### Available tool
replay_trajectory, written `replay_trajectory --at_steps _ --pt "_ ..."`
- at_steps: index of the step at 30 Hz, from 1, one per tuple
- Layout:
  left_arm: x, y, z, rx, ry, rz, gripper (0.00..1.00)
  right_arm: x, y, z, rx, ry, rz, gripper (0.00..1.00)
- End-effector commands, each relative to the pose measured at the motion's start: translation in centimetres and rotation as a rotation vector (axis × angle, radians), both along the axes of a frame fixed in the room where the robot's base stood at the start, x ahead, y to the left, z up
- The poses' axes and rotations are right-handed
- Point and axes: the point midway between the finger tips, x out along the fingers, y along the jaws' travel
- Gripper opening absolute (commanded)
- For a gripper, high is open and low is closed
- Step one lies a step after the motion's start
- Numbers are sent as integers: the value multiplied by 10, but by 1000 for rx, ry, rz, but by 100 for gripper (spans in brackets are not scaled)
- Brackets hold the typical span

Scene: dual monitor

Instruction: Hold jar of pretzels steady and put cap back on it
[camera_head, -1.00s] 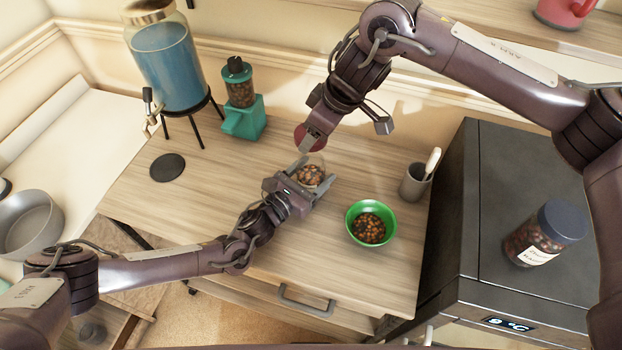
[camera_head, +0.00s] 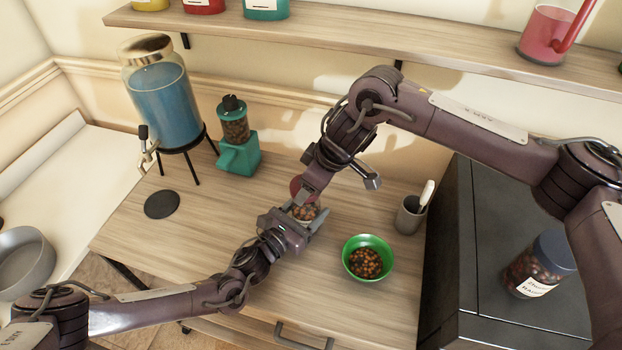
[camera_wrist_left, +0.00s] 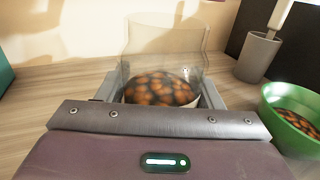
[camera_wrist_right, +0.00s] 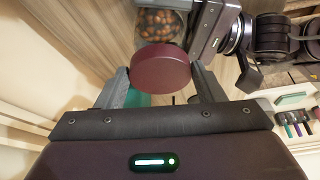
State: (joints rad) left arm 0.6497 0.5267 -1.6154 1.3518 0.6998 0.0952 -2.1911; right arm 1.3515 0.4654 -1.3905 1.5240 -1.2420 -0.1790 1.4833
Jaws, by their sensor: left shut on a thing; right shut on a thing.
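The clear jar of pretzels (camera_wrist_left: 160,88) stands on the wooden counter, with brown pieces in its lower part and an open top. My left gripper (camera_head: 304,226) is shut around the jar's lower body; the jar also shows in the head view (camera_head: 306,211). The dark red cap (camera_wrist_right: 160,68) is between the fingers of my right gripper (camera_wrist_right: 162,88), which is shut on it. In the head view the cap (camera_head: 298,186) is just above and slightly left of the jar, partly hidden by my right gripper. I cannot tell whether cap and rim touch.
A green bowl (camera_head: 346,267) of brown pieces stands right of the jar, with a grey cup (camera_head: 409,216) behind it. A teal dispenser (camera_head: 240,158) and a blue drink dispenser (camera_head: 170,105) stand at the left. A dark appliance (camera_head: 440,250) borders the right.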

Motion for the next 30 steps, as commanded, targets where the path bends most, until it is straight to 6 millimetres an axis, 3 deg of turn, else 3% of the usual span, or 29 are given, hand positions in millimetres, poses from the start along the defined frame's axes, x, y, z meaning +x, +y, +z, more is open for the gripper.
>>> replay_trajectory --at_steps 30 --pt "0 0 0 0 0 0 19 0 0 -18 -1 0 0 41"
